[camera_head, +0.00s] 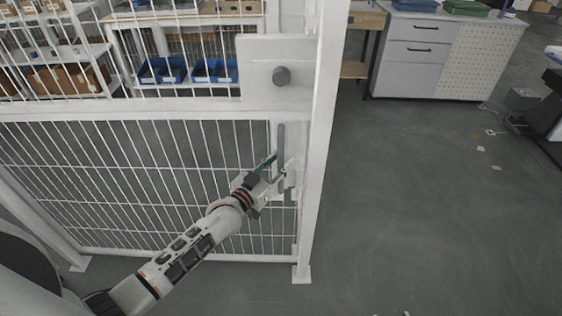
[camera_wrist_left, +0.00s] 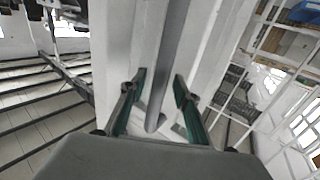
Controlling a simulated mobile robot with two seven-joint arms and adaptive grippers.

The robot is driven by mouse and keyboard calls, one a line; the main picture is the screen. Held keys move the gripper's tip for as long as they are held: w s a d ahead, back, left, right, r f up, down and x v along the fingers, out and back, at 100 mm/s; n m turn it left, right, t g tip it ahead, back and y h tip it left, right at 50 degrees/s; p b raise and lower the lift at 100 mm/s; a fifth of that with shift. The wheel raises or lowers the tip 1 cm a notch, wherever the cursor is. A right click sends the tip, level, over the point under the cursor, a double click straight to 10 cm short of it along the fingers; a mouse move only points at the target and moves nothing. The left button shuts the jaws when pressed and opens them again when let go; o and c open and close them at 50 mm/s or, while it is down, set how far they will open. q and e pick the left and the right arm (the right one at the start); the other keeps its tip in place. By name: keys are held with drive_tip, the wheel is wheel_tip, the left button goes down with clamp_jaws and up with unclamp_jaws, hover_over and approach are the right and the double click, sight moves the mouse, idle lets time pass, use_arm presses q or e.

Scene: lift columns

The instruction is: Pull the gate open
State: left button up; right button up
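The white wire-mesh gate (camera_head: 150,185) fills the left half of the head view, with a white post (camera_head: 318,130) at its right side. My left gripper (camera_head: 279,166) is at the handle's middle to lower part. In the left wrist view, its green-edged fingers (camera_wrist_left: 160,76) stand apart, one on each side of the handle (camera_wrist_left: 168,50). They look open around it, with small gaps showing. My right gripper is out of view.
Behind the gate stand shelves with blue bins (camera_head: 162,70) and brown boxes (camera_head: 70,78). A grey drawer cabinet (camera_head: 410,55) stands beyond, right of the post. The grey floor (camera_head: 430,220) right of the post is clear nearby.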

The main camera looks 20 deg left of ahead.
use_arm(q)
drive_tip(key=shift+w+d, duration=0.1)
drive_tip(key=shift+w, duration=0.1)
drive_tip(key=shift+c, duration=0.5)
clamp_jaws()
